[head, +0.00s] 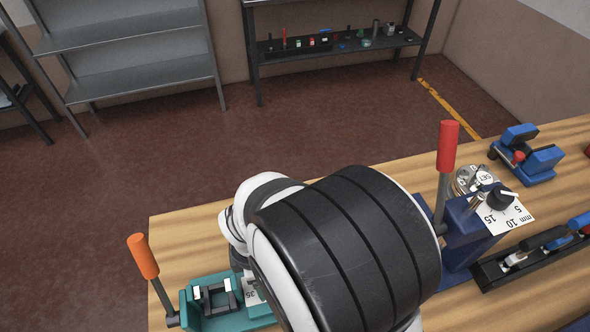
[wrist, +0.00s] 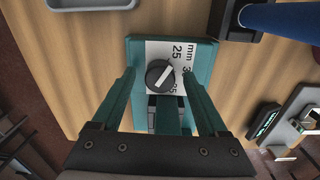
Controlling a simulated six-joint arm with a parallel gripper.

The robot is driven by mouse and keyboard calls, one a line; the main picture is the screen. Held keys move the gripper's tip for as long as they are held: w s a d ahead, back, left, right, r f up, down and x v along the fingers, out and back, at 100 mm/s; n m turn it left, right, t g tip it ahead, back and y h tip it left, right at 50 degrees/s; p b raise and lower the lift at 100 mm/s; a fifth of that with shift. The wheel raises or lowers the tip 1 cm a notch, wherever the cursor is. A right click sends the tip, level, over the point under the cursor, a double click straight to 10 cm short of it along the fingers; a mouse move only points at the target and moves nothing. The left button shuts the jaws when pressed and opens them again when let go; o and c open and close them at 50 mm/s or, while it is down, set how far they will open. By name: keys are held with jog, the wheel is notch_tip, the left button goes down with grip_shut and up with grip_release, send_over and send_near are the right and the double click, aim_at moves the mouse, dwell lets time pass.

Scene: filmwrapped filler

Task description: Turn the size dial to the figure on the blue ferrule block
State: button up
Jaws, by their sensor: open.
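My gripper (wrist: 158,76) is open above a teal device (wrist: 134,50), its fingers either side of a black round dial (wrist: 161,76). The dial has a white pointer line slanting toward upper right and lower left. Its white plate (wrist: 163,47) reads mm and 25, with 30 and 35 partly covered. Contact with the dial cannot be told. In the head view the teal device (head: 262,312) is at lower left, partly hidden by my arm. A blue block (head: 463,223) with a 5, 10, 15 mm plate stands right; I cannot tell which blue item is the ferrule block.
An orange lever (head: 142,256) rises by the teal device and a red lever (head: 447,146) by the blue block. A blue cradle (head: 541,160) and a black rack (head: 492,272) are at right. A grey tray (wrist: 92,4) lies beyond the teal device.

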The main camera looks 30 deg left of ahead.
jog(key=shift+c, duration=0.2)
grip_shut()
dwell(0.3)
jog(key=m, duration=0.5)
jog(key=shift+m, duration=0.4)
jog(key=m, duration=0.6)
jog(key=shift+s, duration=0.1)
jog(key=m, duration=0.6)
jog(key=shift+m, duration=0.3)
jog(key=m, duration=0.5)
jog(key=shift+a, duration=0.1)
jog(key=shift+m, duration=0.4)
